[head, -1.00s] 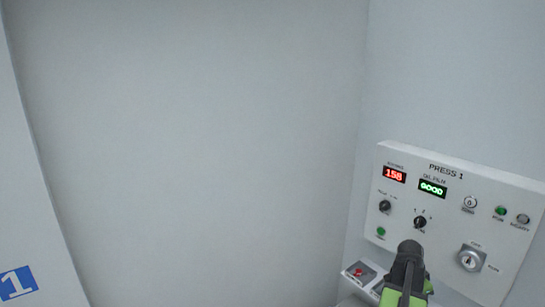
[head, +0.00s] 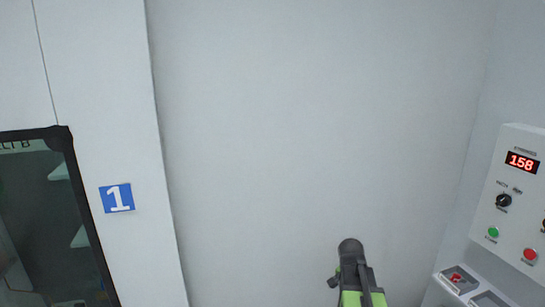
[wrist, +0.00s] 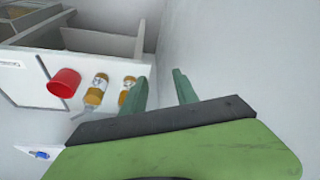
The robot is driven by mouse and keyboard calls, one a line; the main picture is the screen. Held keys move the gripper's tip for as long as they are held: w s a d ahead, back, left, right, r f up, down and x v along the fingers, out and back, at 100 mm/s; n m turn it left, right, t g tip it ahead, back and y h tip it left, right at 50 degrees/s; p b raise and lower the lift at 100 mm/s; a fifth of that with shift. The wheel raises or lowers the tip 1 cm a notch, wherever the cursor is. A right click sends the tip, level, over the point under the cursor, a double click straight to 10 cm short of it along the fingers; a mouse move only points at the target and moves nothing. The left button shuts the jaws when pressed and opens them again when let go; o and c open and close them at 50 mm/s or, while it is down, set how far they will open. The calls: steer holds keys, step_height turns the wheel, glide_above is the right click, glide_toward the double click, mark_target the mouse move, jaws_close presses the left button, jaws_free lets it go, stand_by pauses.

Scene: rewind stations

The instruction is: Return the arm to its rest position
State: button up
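My arm (head: 355,280), green and black, shows at the bottom right of centre in the head view, in front of the plain grey wall. In the wrist view my gripper (wrist: 162,88) has its two teal fingers apart, with only pale wall seen between them. It appears empty. The fingertips do not show clearly in the head view.
A control panel (head: 510,215) with a red 158 display stands at the right edge. A blue 1 sign (head: 117,198) and a dark-framed window (head: 70,160) are at left. The wrist view shows a red cup (wrist: 64,83), amber-and-white bottles (wrist: 96,92) and a compartmented tray (wrist: 100,42).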

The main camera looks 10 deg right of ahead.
steer(key=w+a+f+n+y+b, duration=0.1)
steer(key=a+f+n+b, duration=0.15)
steer(key=a, duration=0.75)
steer(key=a+f+n+y+b, duration=0.15)
steer(key=a+f+n, duration=0.25)
steer(key=a, duration=0.7)
steer(key=s+a+f+n+g, duration=0.1)
steer(key=s+a+n, duration=0.4)
steer(key=a+n, duration=0.1)
steer(key=shift+a+g+y+b, duration=0.3)
steer(key=shift+a+y+b, duration=0.05)
steer(key=shift+a+b, duration=0.1)
